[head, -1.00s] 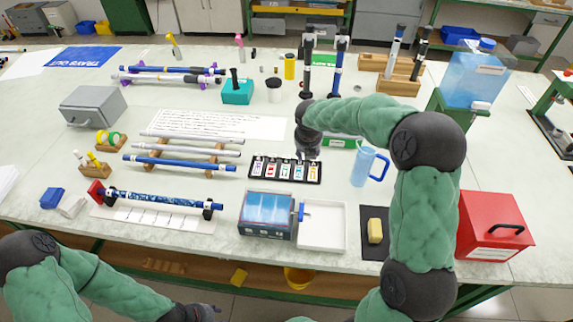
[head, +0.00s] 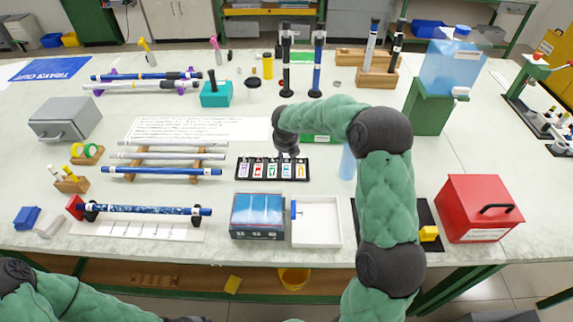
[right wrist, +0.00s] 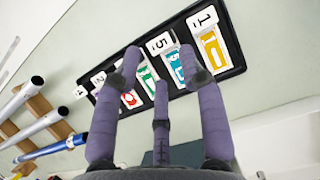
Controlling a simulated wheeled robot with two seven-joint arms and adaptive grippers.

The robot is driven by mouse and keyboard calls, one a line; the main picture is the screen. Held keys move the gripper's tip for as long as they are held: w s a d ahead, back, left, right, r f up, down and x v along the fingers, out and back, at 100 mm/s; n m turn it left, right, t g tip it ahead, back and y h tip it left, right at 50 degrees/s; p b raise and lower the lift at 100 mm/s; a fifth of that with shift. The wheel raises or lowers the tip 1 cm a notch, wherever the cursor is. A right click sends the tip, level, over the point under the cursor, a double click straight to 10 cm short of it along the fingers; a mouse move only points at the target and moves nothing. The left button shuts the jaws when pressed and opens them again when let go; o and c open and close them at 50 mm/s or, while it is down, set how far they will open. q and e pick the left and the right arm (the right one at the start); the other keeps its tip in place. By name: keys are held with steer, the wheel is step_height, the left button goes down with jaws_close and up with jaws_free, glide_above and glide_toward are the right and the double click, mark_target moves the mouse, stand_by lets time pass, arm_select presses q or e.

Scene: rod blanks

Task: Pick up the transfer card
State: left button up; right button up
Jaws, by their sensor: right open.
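A black holder (head: 272,178) holds a row of small numbered cards on the table. In the right wrist view the holder (right wrist: 238,58) shows a yellow card (right wrist: 213,47) marked 1, a teal card (right wrist: 175,66) marked 5, then green, red and purple ones. I cannot tell which is the transfer card. My right gripper (head: 288,150) is just behind and above the holder's right part. In the right wrist view my right gripper (right wrist: 161,72) is open and empty, its fingers spread over the teal and green cards, partly covering them. My left gripper is out of frame; only its arm shows bottom left.
A rack of rods (head: 165,156) stands left of the holder. A blue-topped box (head: 257,213) and white tray (head: 316,222) are in front. A blue jug (head: 347,163) is at the right, partly behind my right arm. A red case (head: 480,208) stands front right.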

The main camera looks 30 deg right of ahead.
mark_target(287, 156)
steer(key=b+x, duration=0.2)
steer(key=x, duration=0.2)
steer(key=shift+s, duration=0.15)
steer(key=shift+w+d+f, duration=0.15)
steer(key=shift+w+f, duration=0.05)
steer(key=shift+f, duration=0.15)
steer(key=shift+r, duration=0.1)
steer(key=c, duration=0.7)
steer(key=shift+c, duration=0.2)
steer(key=shift+r, duration=0.1)
